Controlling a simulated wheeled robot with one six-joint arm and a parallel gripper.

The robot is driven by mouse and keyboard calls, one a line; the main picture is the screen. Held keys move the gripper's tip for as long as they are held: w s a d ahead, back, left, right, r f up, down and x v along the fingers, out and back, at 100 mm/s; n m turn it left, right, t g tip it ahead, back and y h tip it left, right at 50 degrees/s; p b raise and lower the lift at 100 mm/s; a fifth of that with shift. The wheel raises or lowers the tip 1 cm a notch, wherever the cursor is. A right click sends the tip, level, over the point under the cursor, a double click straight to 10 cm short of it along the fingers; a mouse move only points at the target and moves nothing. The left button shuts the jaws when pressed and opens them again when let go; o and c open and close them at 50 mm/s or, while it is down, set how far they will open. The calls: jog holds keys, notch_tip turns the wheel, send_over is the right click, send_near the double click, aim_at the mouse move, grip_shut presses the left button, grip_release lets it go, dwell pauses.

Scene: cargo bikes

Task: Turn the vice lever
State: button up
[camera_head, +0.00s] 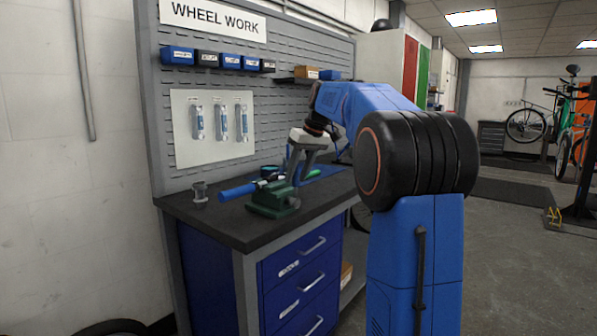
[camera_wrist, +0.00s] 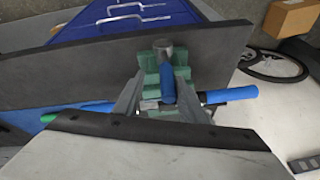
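A green vice (camera_head: 272,199) sits on the dark workbench near its front edge; the wrist view also shows the vice (camera_wrist: 150,66). A short blue grip with a grey round end, apparently the vice lever (camera_wrist: 168,85), shows in front of the green body in the wrist view. My gripper (camera_head: 303,168) is just above the vice, pointing down. Its grey fingers (camera_wrist: 163,102) are spread, one on each side of the blue grip, with gaps visible. I cannot tell if either finger touches it. In the head view the lever is mostly hidden by the fingers.
A blue cylinder (camera_head: 238,192) lies left of the vice and shows at right in the wrist view (camera_wrist: 230,95). A grey cup-like part (camera_head: 200,191) stands at the bench's left. A pegboard (camera_head: 258,88) rises behind. The bench (camera_head: 219,225) is clear at its front left.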

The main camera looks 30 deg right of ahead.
jog(key=v, duration=1.7)
jog(key=shift+r, duration=0.2)
jog(key=s+a+f+m+h, duration=0.1)
jog(key=s+a+f, duration=1.3)
jog(key=a, duration=0.1)
jog(key=s+a+f, duration=0.3)
jog(key=s+f, duration=0.7)
jog(key=f, duration=0.3)
jog(key=s+a+f+h, duration=0.1)
jog(key=s+a+f, duration=0.3)
jog(key=s+f, duration=0.6)
notch_tip(320, 180, down, 4)
jog(key=shift+s+a+t, duration=0.3)
jog(key=shift+t, duration=0.1)
